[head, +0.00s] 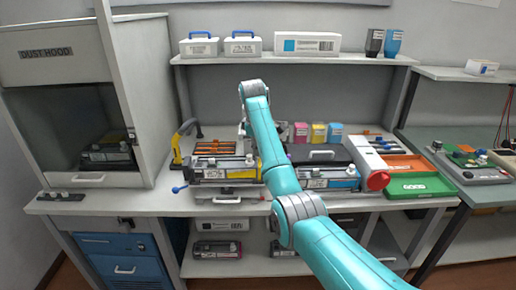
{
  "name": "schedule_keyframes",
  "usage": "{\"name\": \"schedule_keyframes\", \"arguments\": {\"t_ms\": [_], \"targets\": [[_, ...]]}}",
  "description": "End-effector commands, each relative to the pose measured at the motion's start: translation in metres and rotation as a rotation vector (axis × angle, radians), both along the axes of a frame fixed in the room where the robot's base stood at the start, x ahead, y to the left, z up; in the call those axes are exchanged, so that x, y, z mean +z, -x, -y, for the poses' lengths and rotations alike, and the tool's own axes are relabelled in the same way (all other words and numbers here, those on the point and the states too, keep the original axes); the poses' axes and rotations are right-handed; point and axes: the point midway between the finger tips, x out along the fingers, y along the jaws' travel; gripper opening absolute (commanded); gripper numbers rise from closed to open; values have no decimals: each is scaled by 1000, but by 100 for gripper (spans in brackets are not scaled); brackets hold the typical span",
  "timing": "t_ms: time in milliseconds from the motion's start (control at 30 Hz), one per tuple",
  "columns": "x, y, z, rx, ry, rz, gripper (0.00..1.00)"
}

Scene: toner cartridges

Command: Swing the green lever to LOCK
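No green lever can be made out in the head view; my arm covers part of the bench where one could be. A toner cartridge (222,171) with a yellow end lies on a holder on the bench, left of my arm. A lever with a blue knob (177,189) sticks out from the holder's left side. Another cartridge (330,178) lies to the right of my arm. My gripper (244,131) hangs down behind my forearm over the middle of the bench, mostly hidden, and its fingers cannot be seen clearly.
A dust hood (50,52) fills the left side. A shelf (290,59) crosses above the bench. A red-ended cylinder (377,180) and a green tray (417,187) are at the right.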

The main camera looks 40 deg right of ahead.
Motion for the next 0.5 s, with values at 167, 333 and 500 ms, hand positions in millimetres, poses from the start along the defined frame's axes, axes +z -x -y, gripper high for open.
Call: {"name": "schedule_keyframes", "arguments": {"t_ms": [167,333,500], "targets": [[0,0,0,7,0,1,0],[0,1,-2,53,0,1,0],[-1,3,-5,152,0,1,0]]}}
